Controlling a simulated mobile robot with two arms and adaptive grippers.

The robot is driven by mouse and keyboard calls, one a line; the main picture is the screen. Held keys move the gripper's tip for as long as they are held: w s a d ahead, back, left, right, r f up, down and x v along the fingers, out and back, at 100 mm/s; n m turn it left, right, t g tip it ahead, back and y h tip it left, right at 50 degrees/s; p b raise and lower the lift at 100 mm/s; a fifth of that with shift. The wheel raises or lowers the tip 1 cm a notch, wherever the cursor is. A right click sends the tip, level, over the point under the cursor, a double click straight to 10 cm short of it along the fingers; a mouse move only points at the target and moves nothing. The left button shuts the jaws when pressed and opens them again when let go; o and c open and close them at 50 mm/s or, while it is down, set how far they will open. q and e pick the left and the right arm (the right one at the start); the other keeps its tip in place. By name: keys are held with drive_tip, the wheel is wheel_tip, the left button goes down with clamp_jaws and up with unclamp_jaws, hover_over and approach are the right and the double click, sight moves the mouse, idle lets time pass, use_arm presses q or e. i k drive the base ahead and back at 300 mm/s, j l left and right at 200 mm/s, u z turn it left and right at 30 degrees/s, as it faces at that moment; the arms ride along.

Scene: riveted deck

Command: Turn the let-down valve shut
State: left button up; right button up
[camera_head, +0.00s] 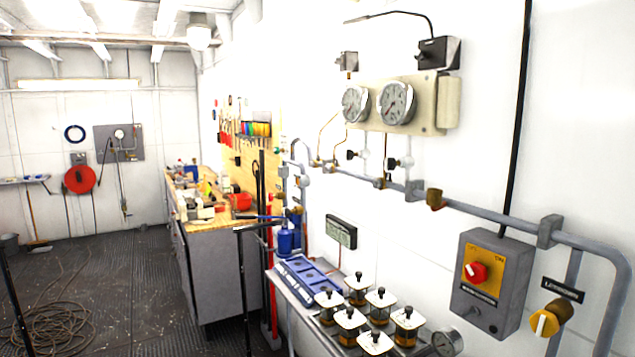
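A yellow-orange valve knob (546,320) with a pale pointer mark sits at the lower right, by the grey pipe. A small black label plate (563,290) is just above it; its lettering is too small to read surely, but this looks like the let-down valve. The pale mark stands roughly upright, slightly tilted. Whether the valve is open or shut cannot be told. Neither of my grippers shows in the head view.
A grey switch box (490,283) with a red knob (476,272) is left of the valve. Several lidded jars (349,322) and a round gauge (447,342) are below. Two dial gauges (396,102) hang above. A workbench (210,262) stands further back; coiled rope (55,328) lies on the floor.

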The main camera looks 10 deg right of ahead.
sight(545, 324)
drive_tip(key=z, duration=1.45)
